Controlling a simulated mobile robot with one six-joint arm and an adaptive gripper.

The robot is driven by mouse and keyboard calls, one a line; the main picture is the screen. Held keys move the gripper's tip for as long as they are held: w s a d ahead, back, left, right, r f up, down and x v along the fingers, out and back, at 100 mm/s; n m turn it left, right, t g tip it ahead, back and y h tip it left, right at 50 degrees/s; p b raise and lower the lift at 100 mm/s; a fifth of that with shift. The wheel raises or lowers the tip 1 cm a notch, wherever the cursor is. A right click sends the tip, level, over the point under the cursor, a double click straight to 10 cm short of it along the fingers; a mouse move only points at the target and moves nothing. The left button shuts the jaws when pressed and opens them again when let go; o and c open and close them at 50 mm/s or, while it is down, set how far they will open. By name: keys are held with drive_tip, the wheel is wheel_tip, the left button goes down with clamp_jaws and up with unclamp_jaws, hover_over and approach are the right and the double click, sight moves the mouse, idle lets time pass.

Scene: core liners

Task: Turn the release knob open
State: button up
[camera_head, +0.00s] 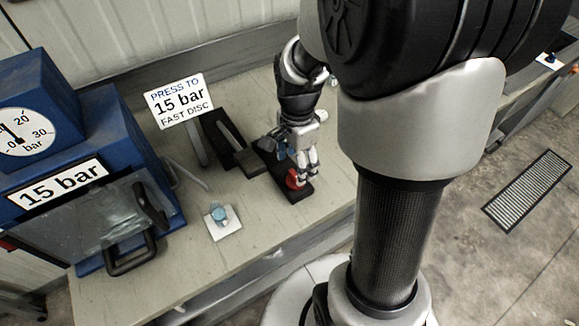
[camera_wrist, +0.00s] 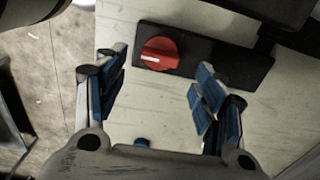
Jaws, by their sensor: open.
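The release knob (camera_wrist: 160,53) is a red round knob with a white pointer line, mounted near one end of a black base plate (camera_wrist: 232,64). In the wrist view its pointer lies roughly crosswise, toward the left. My gripper (camera_wrist: 158,72) is open, with one blue-padded finger to each side of the knob in that view. I see no contact with it. In the head view my gripper (camera_head: 303,172) is above the bench, pointing down over the red knob (camera_head: 294,180), which is partly hidden by the fingers. The black base plate (camera_head: 301,194) also shows there.
A blue press (camera_head: 110,152) with a gauge and a black handle stands at the left. A sign (camera_head: 180,100) reads "PRESS TO 15 bar FAST DISC". A small blue piece on a white square (camera_head: 222,232) lies on the bench (camera_head: 265,225). Black fixtures stand behind the knob.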

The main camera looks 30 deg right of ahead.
sight(296, 176)
wheel_tip(296, 176, down, 6)
drive_tip(key=shift+r+b, duration=0.1)
drive_tip(key=shift+b, duration=0.8)
drive_tip(key=shift+c, duration=0.3)
drive_tip(key=c, duration=1)
